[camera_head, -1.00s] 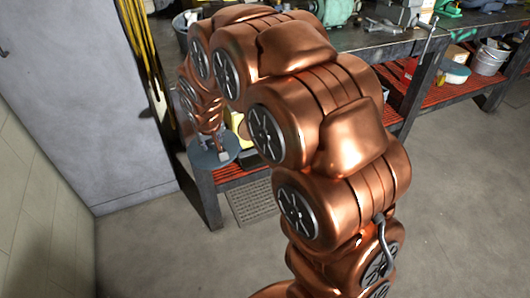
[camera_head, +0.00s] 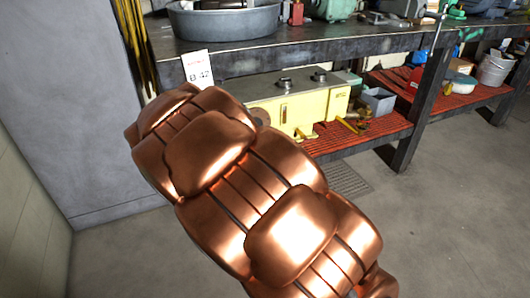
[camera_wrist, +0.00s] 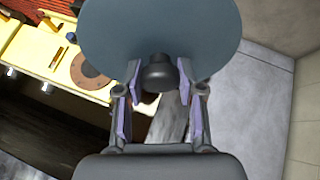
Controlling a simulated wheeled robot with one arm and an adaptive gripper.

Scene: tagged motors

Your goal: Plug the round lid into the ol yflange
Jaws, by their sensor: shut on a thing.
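My gripper (camera_wrist: 157,82) is shut on this knob, one finger at each side, and the disc lies beyond the fingertips. A brown ring-shaped flange (camera_wrist: 91,70) sits on the yellow housing (camera_wrist: 50,45) to the left, apart from the lid. In the head view the flange (camera_head: 262,116) shows on the left end of the yellow housing (camera_head: 325,103), partly behind my arm. My gripper and the lid are hidden there.
The yellow housing stands on the red lower shelf (camera_head: 375,132) under a dark workbench (camera_head: 300,45). A grey box (camera_head: 379,101) stands right of the housing. A grey cabinet (camera_head: 75,80) is left.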

